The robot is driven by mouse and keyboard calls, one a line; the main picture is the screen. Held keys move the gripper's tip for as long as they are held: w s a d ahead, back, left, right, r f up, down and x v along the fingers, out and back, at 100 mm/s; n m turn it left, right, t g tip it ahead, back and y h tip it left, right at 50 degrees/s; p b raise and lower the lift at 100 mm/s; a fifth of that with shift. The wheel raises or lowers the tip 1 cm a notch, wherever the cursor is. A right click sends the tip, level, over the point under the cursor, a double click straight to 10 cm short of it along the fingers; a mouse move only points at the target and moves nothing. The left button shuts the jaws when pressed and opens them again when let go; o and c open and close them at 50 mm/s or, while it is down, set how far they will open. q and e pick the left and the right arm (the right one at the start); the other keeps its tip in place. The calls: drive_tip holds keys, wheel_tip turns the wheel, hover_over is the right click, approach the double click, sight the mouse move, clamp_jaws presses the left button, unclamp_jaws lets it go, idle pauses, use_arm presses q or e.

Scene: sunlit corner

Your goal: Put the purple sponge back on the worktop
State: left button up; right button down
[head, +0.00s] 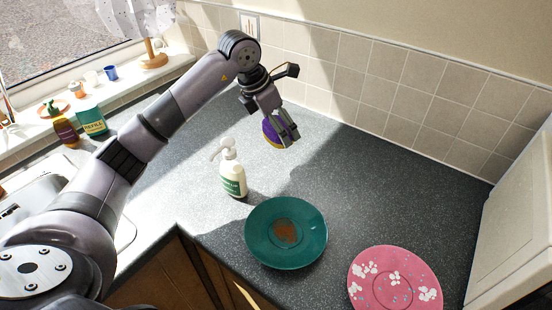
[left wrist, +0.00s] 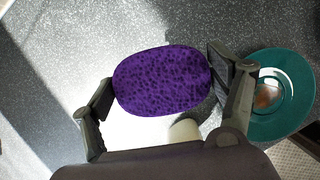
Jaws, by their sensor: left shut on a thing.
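The purple sponge (head: 272,133) is oval, with a yellowish underside edge showing in the head view. My left gripper (head: 284,135) is shut on it near the back of the worktop (head: 330,160). In the left wrist view the sponge (left wrist: 162,80) sits between the two fingers (left wrist: 160,85), and the grey speckled worktop lies behind it. I cannot tell whether the sponge touches the worktop or hangs just above it. My right gripper is in neither view.
A white pump bottle (head: 232,172) stands in front of the gripper. A green plate (head: 259,250) with a brown stain and a pink plate (head: 378,290) with white spots lie nearer the front. The worktop is clear toward the tiled wall (head: 385,75) at right.

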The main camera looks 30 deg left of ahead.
use_arm(q)
wheel_tip(320, 180, down, 7)
drive_tip(key=shift+a+f+p, duration=0.1)
drive_tip(key=shift+p, duration=0.5)
drive_tip(key=shift+f, duration=0.5)
wheel_tip(320, 180, down, 4)
drive_tip(key=shift+r+p, duration=0.1)
drive_tip(key=shift+p, duration=0.4)
drive_tip(key=shift+f+b, duration=0.25)
drive_tip(key=shift+b, duration=0.05)
drive_tip(key=o, duration=1.1)
drive_tip(key=shift+r, duration=0.1)
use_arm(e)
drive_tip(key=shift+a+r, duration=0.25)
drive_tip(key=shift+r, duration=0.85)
